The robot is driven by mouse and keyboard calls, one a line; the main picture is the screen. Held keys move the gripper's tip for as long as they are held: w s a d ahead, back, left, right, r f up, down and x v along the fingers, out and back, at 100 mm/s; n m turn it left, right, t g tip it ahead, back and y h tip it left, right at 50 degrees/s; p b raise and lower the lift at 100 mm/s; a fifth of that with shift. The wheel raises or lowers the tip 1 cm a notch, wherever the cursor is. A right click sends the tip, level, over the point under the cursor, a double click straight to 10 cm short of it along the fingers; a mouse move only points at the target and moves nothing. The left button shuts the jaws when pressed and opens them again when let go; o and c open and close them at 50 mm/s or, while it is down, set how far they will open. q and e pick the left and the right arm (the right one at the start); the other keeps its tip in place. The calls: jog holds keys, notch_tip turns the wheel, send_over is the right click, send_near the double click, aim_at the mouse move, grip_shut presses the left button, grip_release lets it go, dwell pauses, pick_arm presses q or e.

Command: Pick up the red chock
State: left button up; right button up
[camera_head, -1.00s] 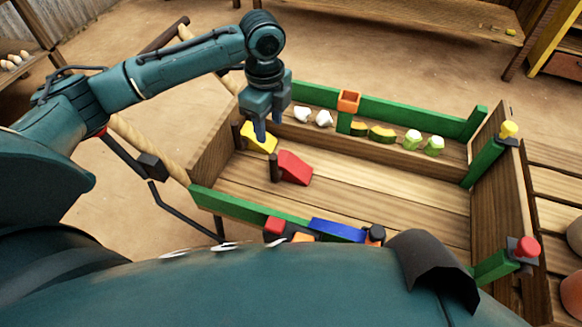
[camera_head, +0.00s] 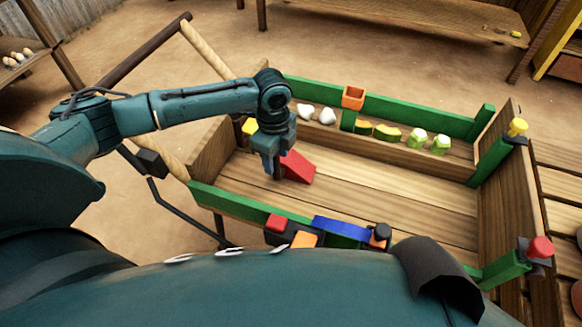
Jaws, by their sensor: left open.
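The red chock (camera_head: 299,168) is a wedge-shaped block lying on the wooden floor of the cart, towards its left end. My left gripper (camera_head: 274,172) points down at the chock's left side, open, with its fingers close to it. I cannot tell whether they touch it. The gripper hides the chock's left end and the dark peg that stood beside it. My right gripper is not in view.
The cart has green rails (camera_head: 400,112) and wooden end walls (camera_head: 505,180). Several white, yellow and green pieces line the back ledge. A blue block (camera_head: 340,229), a red block (camera_head: 276,223) and an orange block (camera_head: 304,239) sit at the front rail. The cart floor right of the chock is clear.

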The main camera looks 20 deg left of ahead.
pick_arm(q)
grip_shut()
dwell(0.5)
dwell(0.8)
jog(key=shift+w+r, duration=0.1)
